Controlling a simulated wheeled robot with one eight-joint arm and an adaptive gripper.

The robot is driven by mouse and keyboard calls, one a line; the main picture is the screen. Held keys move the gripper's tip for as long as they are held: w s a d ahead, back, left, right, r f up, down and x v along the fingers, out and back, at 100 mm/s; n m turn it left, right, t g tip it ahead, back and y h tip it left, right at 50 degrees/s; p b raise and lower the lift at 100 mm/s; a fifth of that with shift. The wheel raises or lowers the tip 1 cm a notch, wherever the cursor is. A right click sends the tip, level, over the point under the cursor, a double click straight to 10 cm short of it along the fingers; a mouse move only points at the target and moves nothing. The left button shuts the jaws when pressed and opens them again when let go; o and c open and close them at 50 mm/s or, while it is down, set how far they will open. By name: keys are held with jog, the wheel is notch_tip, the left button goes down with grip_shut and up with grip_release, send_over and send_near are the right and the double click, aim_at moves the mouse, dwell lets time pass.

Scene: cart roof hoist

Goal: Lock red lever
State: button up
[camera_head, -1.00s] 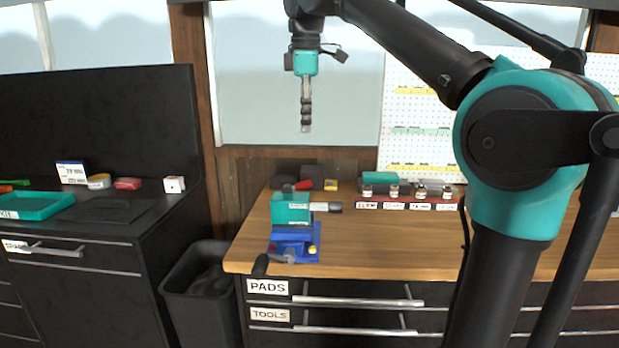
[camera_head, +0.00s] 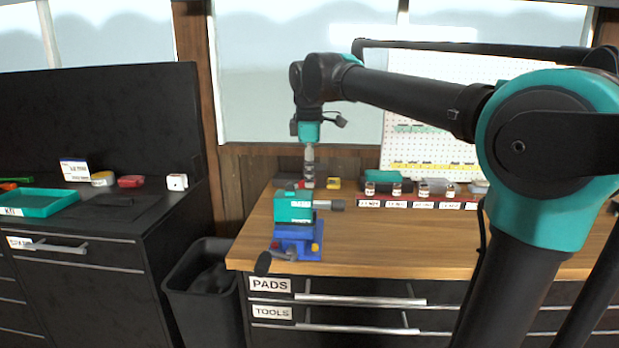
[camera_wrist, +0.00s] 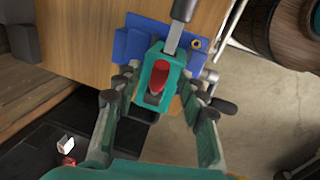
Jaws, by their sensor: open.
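The red lever (camera_wrist: 159,78) sits in a slot on top of a teal device (camera_wrist: 150,106) in the wrist view. The teal device (camera_head: 292,206) is held in a blue vise (camera_head: 297,243) at the front left of the wooden bench. My gripper (camera_wrist: 160,97) is open, its fingers pointing down at the device. In the wrist view the fingers appear on either side of the device, with the lever between them. In the head view my gripper (camera_head: 309,184) is above and slightly behind the device. I cannot make out the lever clearly there.
The vise's black-ended handle (camera_head: 262,263) sticks out past the bench's front edge. A dark cylinder (camera_head: 329,205) extends right from the device. Small jars (camera_head: 396,189) stand on a labelled rack behind. The bench (camera_head: 400,245) is clear to the right.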

jog(key=shift+w+f, duration=0.1)
jog(key=shift+f, duration=0.6)
jog(key=shift+c, duration=0.6)
grip_shut()
jog(key=shift+d+f+y, duration=0.2)
jog(key=shift+d+y, duration=0.05)
jog(key=shift+y, duration=0.15)
jog(key=shift+f+y, duration=0.3)
jog(key=shift+y, duration=0.4)
jog(key=shift+o, duration=0.6)
grip_release()
